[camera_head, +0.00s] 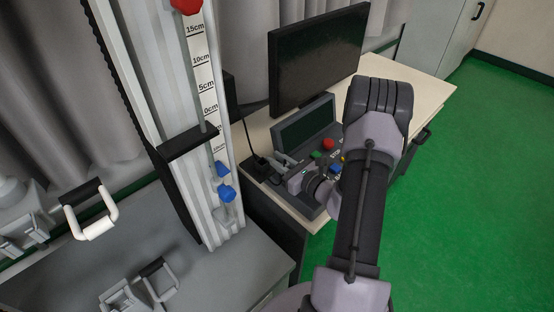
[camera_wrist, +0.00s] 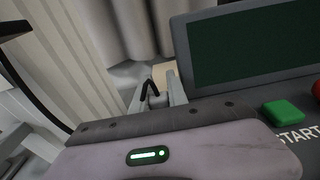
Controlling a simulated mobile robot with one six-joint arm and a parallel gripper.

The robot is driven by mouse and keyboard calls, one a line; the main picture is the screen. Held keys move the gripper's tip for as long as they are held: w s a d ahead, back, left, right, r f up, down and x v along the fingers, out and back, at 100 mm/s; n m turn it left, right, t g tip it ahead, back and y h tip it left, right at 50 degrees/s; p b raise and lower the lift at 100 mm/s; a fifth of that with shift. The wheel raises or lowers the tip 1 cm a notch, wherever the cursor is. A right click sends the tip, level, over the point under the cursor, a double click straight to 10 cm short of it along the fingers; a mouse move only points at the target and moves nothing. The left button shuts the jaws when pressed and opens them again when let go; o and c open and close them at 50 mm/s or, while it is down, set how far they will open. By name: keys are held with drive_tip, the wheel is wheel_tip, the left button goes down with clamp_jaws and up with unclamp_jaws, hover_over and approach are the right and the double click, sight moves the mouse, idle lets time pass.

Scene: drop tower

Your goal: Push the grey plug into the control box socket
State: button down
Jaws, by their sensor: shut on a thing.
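The control box (camera_head: 330,157) stands on the desk, with a dark green screen (camera_wrist: 250,48) and coloured buttons. My gripper (camera_head: 283,161) is at the box's left side, low beside the screen. In the wrist view my gripper (camera_wrist: 158,93) points away past the screen's left edge, its fingers shut on the grey plug (camera_wrist: 157,101). A short black piece, seemingly the cable, rises from the plug. My gripper's own body hides the plug's lower part. The socket is not clearly visible, so I cannot tell whether the plug touches it.
A black monitor (camera_head: 318,55) stands behind the box on the pale desk (camera_head: 425,92). A black block (camera_head: 257,167) with a cable lies left of my gripper. The drop tower (camera_head: 170,120) with its scale stands further left. Green START button (camera_wrist: 284,112) is right of my gripper.

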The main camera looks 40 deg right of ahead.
drive_tip(key=shift+f, duration=0.2)
idle(0.3)
drive_tip(key=c, duration=1.2)
unclamp_jaws()
drive_tip(key=s+p, duration=0.1)
drive_tip(key=s, duration=0.4)
drive_tip(key=s+r+p, duration=0.1)
drive_tip(key=s+p, duration=0.1)
drive_tip(key=s, duration=0.4)
drive_tip(key=s+d+r+p, duration=0.1)
drive_tip(key=s, duration=0.5)
drive_tip(key=shift+d, duration=0.1)
drive_tip(key=shift+s+f, duration=0.1)
drive_tip(key=shift+s, duration=0.05)
